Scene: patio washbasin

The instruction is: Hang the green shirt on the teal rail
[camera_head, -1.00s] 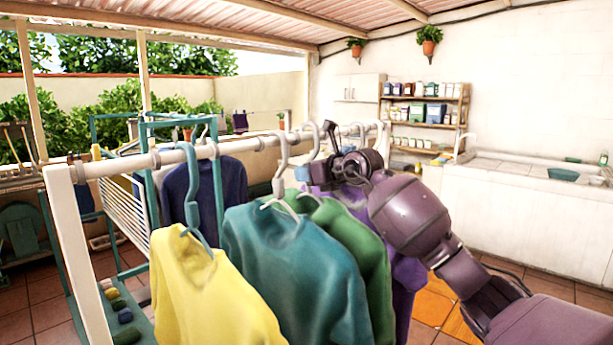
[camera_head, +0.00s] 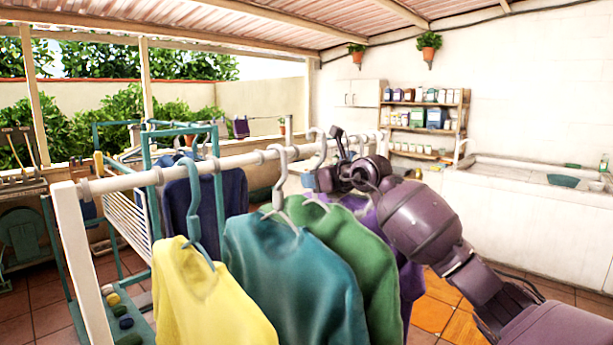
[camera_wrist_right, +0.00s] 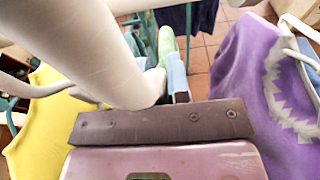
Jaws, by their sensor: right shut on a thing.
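The green shirt (camera_head: 358,245) hangs from a hanger on the white rail (camera_head: 240,159), between a teal shirt and a purple shirt. The light-blue hook (camera_head: 319,143) of its hanger is at the rail. My right gripper (camera_head: 318,180) is just below the rail at this hook. In the right wrist view my right gripper (camera_wrist_right: 180,92) is shut on the light-blue hanger (camera_wrist_right: 177,76), with green cloth (camera_wrist_right: 167,45) beyond it. The teal rail (camera_head: 180,131) is on a frame behind, at the left. My left gripper is out of view.
A yellow shirt (camera_head: 205,300), a teal shirt (camera_head: 295,275) and a purple shirt (camera_wrist_right: 260,85) hang close by on the white rail. A navy shirt (camera_head: 185,205) hangs behind. A white slatted rack (camera_head: 126,215) stands at the left.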

